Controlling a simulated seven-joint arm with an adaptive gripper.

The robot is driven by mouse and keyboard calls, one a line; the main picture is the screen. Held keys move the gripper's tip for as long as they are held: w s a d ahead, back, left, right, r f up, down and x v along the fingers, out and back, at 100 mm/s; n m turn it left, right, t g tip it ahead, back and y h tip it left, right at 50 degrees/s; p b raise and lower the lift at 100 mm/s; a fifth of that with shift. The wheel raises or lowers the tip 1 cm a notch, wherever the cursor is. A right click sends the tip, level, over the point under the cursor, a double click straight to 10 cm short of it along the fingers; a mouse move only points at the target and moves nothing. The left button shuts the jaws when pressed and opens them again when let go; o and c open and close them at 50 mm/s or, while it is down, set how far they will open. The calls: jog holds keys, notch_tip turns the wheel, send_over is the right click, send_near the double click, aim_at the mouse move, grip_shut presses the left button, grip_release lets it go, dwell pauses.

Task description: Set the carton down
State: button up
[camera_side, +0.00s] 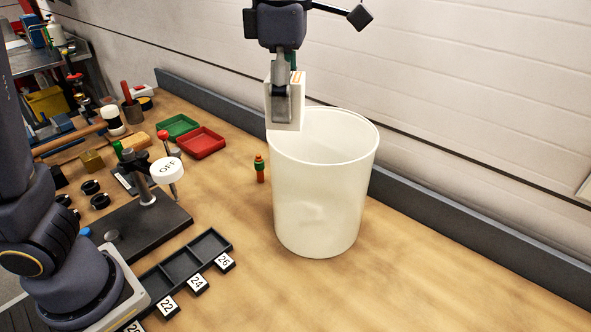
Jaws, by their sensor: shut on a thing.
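A white carton (273,106) with an orange mark near its top hangs upright from my gripper (282,118), whose fingers are shut on it. One finger shows across the carton's near face; the other is hidden behind it. The carton is at the left rim of a tall white bin (318,205) and overlaps that rim in this view. I cannot tell whether the carton is above the opening, behind the rim or touching it. The inside bottom of the bin is hidden.
Left of the bin stand a small orange-and-green piece (259,168), red (201,143) and green (176,127) trays, a stand with an OFF sign (167,170) and a numbered black tray (183,265). A grey ledge (470,234) runs along the wall. The bench front right is clear.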

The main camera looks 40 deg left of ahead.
jog(key=s+d+m, duration=0.7)
jog(key=s+d, duration=0.3)
jog(key=d, duration=0.3)
notch_tip(320, 180, down, 17)
jog(key=w+d+f, duration=0.2)
jog(key=w+f, duration=0.1)
jog(key=w+d+f, duration=0.3)
jog(key=w, duration=0.1)
jog(key=w+d+f, duration=0.2)
jog(key=w+f, duration=0.1)
jog(key=w, duration=0.1)
jog(key=shift+w+d+f, duration=0.15)
jog(key=shift+d+f, duration=0.1)
jog(key=shift+f, duration=0.15)
jog(key=shift+w+d+f, duration=0.2)
jog(key=shift+w+f, duration=0.05)
jog(key=shift+f, duration=1.65)
jog(key=o, duration=1.2)
jog(key=shift+f, duration=0.15)
